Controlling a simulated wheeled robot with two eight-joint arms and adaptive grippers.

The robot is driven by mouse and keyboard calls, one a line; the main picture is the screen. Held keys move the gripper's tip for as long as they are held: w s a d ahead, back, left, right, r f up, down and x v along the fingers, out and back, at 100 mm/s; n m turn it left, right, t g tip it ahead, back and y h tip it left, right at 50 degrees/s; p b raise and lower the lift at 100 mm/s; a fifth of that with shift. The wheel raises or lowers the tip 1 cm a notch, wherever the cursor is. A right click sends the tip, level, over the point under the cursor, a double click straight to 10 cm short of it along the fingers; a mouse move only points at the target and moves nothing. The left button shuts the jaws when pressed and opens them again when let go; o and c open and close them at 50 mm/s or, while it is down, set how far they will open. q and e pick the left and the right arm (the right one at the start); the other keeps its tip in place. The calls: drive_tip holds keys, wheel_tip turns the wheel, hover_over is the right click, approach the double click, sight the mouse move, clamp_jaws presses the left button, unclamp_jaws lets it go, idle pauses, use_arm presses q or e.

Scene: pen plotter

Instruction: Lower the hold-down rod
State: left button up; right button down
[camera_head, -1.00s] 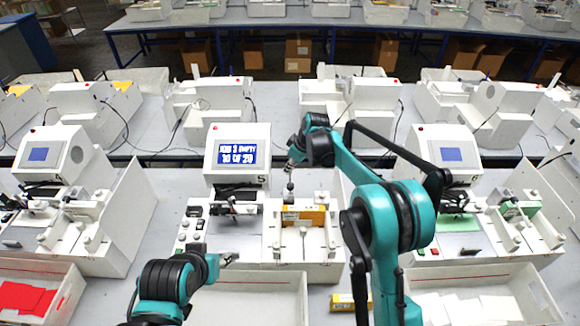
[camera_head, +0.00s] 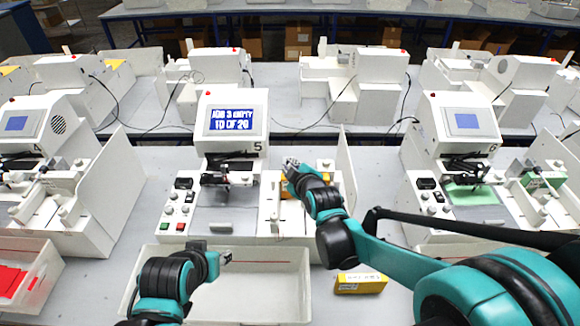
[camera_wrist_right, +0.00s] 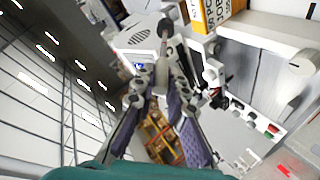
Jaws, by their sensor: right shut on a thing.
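The pen plotter (camera_head: 232,125) marked 5 stands in the middle of the head view, its screen lit blue with white text. My right gripper (camera_head: 291,165) is over the card feeder (camera_head: 268,205) on its right side. In the right wrist view the gripper (camera_wrist_right: 165,65) is shut on the hold-down rod (camera_wrist_right: 163,75), a thin rod with a dark round end between the fingers. An orange-yellow card stack (camera_wrist_right: 207,14) is beside the rod. My left gripper (camera_head: 226,257) is low over the front tray, away from the plotter.
A white tray (camera_head: 262,302) stands in front of the plotter, with a yellow box (camera_head: 360,284) to its right. A similar plotter (camera_head: 463,125) stands at right, another (camera_head: 30,125) at left. A white side panel (camera_head: 347,175) rises right of the feeder.

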drive_tip(key=shift+s+f+n+t+b, duration=0.1)
drive_tip(key=shift+s+f+t+b, duration=0.25)
drive_tip(key=shift+f+t+b, duration=0.45)
drive_tip(key=shift+s+f+n+t+b, duration=0.15)
drive_tip(key=shift+s+f+b, duration=0.25)
drive_tip(key=shift+b, duration=0.85)
drive_tip(key=shift+s+f+n+t+b, duration=0.1)
drive_tip(key=shift+s+f+t+b, duration=0.2)
drive_tip(key=shift+f+t+b, duration=0.55)
drive_tip(key=shift+r+g, duration=0.15)
drive_tip(key=shift+g, duration=0.15)
drive_tip(key=c, duration=1.5)
unclamp_jaws()
drive_tip(key=shift+c, duration=0.2)
drive_tip(key=v, duration=1.2)
drive_tip(key=shift+d, duration=0.2)
drive_tip(key=s+d+f+m+g+h+b, duration=0.4)
drive_tip(key=s+d+f+m+g, duration=0.4)
drive_tip(key=s+d+f+m, duration=0.5)
drive_tip(key=shift+s+d+f+m+b, duration=0.35)
drive_tip(key=shift+s+d+b, duration=0.05)
drive_tip(key=shift+d+b, duration=0.4)
